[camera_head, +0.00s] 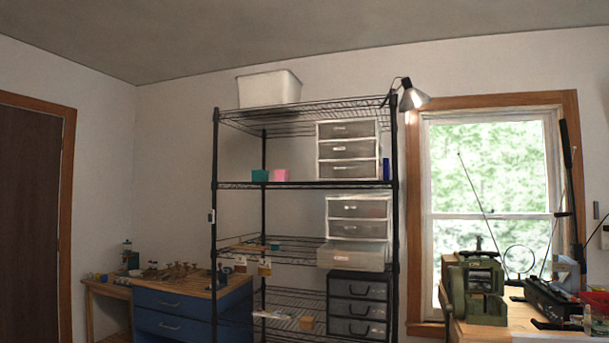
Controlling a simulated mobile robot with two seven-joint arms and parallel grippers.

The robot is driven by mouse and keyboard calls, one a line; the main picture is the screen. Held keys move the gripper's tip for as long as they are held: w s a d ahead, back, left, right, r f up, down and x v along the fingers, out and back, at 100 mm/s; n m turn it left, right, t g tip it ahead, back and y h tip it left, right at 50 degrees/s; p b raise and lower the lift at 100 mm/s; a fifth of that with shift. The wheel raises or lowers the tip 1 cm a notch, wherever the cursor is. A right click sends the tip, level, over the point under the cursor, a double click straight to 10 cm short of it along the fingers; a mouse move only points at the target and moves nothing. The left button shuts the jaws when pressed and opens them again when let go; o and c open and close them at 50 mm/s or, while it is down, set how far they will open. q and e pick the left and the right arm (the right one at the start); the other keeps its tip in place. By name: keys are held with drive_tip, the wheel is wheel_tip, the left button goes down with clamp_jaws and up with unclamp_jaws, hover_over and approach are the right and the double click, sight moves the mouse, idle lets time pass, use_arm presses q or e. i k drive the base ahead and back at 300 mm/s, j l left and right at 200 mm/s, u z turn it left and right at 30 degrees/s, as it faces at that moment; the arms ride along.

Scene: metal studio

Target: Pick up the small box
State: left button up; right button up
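Several box-like things stand on the black wire shelf rack (214,245), and I cannot tell which one is the small box. A small teal box (260,176) and a small pink box (280,175) stand side by side on the second shelf from the top. A small tan block or box (307,322) lies on a low shelf. A larger white bin (268,89) sits on the top shelf. Neither of my grippers shows in the head view.
White drawer units (347,150) and a black drawer unit (358,306) fill the rack's right side. A blue cabinet (172,312) with a cluttered wooden top stands at left. At right, a wooden bench (480,333) holds green machinery (482,290) before the window. A lamp (412,97) is clamped on the rack.

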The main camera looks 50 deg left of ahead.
sight(306, 322)
drive_tip(key=j+u, duration=0.1)
drive_tip(key=u, duration=0.65)
drive_tip(key=i+j+u, duration=0.1)
drive_tip(key=u, duration=0.3)
drive_tip(key=i+j, duration=0.95)
drive_tip(key=i, duration=0.15)
